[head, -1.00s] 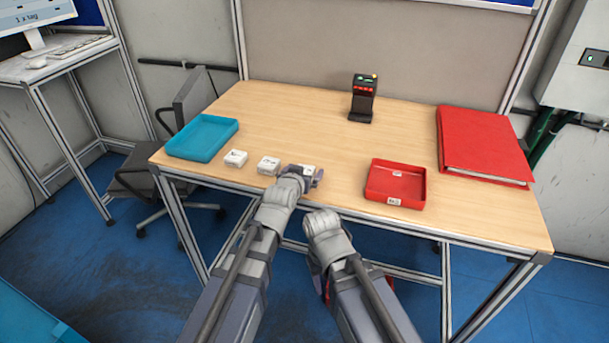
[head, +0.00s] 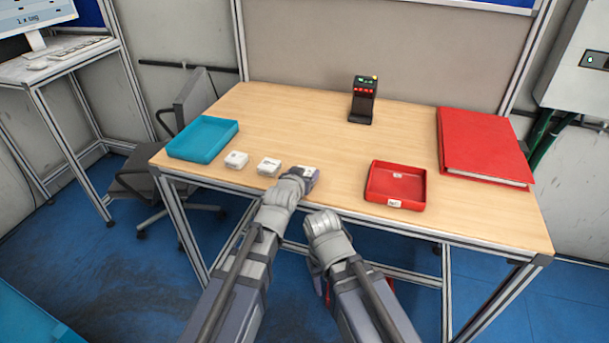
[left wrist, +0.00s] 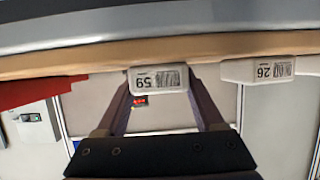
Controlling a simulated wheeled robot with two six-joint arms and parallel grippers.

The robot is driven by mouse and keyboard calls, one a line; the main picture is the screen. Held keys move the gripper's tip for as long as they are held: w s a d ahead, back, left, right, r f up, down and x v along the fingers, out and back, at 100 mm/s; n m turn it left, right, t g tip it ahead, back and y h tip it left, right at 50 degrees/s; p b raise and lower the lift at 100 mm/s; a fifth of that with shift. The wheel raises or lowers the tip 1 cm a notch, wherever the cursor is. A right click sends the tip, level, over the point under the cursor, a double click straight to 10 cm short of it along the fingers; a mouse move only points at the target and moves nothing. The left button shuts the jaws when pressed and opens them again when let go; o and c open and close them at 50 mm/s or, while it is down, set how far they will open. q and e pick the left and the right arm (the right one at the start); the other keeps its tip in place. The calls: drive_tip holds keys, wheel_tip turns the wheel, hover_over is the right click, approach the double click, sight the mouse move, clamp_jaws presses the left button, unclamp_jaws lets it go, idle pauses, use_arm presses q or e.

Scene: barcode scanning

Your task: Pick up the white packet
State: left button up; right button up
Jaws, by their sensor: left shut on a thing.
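A white packet (head: 306,168) with a label reading 59 is at the table's front edge, the rightmost of a row of three. In the left wrist view the packet (left wrist: 158,80) is between both fingers. My left gripper (head: 308,178) is shut on it, and the hand hides part of it in the head view. The other two white packets, the middle one (head: 269,166) and the left one (head: 236,160), lie apart to its left. My right arm hangs low in front of the table, and its fingertips are not clear to see.
A blue tray (head: 203,138) is at the table's left end. A red tray (head: 396,186) is right of my left gripper, with a red binder (head: 482,146) beyond it. A black scanner (head: 362,101) stands at the back. The table's middle (head: 300,120) is clear.

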use_arm(q)
wheel_tip(320, 180, up, 10)
drive_tip(key=p, duration=1)
drive_tip(key=shift+r, duration=0.1)
drive_tip(key=shift+d, duration=0.1)
